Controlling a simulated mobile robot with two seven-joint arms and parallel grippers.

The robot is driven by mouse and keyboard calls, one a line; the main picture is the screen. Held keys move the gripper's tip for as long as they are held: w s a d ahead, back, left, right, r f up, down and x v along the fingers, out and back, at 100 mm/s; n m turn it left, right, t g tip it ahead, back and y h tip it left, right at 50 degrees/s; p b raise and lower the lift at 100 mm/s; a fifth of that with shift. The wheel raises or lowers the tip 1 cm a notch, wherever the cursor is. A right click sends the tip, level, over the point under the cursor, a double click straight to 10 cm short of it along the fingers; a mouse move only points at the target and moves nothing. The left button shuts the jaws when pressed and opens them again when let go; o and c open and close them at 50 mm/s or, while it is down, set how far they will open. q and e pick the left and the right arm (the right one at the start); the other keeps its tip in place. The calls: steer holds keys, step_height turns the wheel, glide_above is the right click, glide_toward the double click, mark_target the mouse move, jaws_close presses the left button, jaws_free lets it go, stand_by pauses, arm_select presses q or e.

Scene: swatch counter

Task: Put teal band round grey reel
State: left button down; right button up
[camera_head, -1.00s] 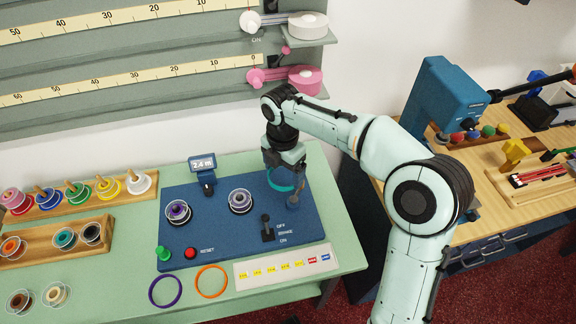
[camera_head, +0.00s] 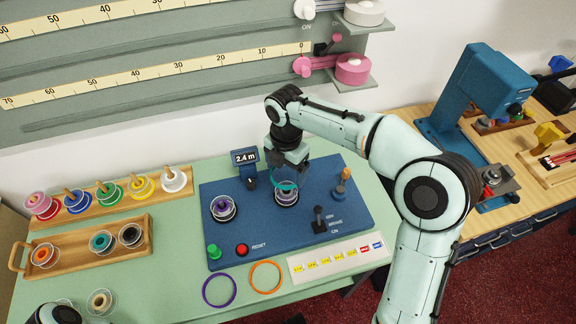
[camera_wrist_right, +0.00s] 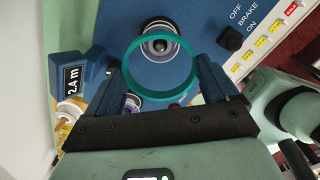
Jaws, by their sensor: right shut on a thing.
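The teal band (camera_head: 272,184) is held by my right gripper (camera_head: 288,166) just above the grey reel (camera_head: 287,197), which stands at the middle of the blue board (camera_head: 328,236). In the right wrist view the band (camera_wrist_right: 160,99) spans between the two fingers of my right gripper (camera_wrist_right: 161,74). The grey reel (camera_wrist_right: 157,46) shows mostly through the ring, off-centre towards its far edge. The band looks raised above the reel, not down around it. My left gripper is not in view.
A reel with a purple centre (camera_head: 222,208) stands left of the grey reel. A lever (camera_head: 320,222) and a brown-topped peg (camera_head: 341,186) stand right. A purple ring (camera_head: 219,291) and an orange ring (camera_head: 265,276) lie in front. A 2.4 m display (camera_head: 245,158) stands behind.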

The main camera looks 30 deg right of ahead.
mark_target(286, 187)
steer(key=shift+f, duration=0.2)
steer(key=shift+f+b, duration=0.95)
step_height(286, 187, down, 4)
steer(key=b, duration=0.3)
steer(key=shift+r+b, duration=0.2)
steer(key=shift+b, duration=0.1)
steer(key=shift+f+b, duration=0.3)
steer(key=shift+b, duration=0.05)
steer(key=shift+f, duration=0.8)
steer(key=o, duration=0.8)
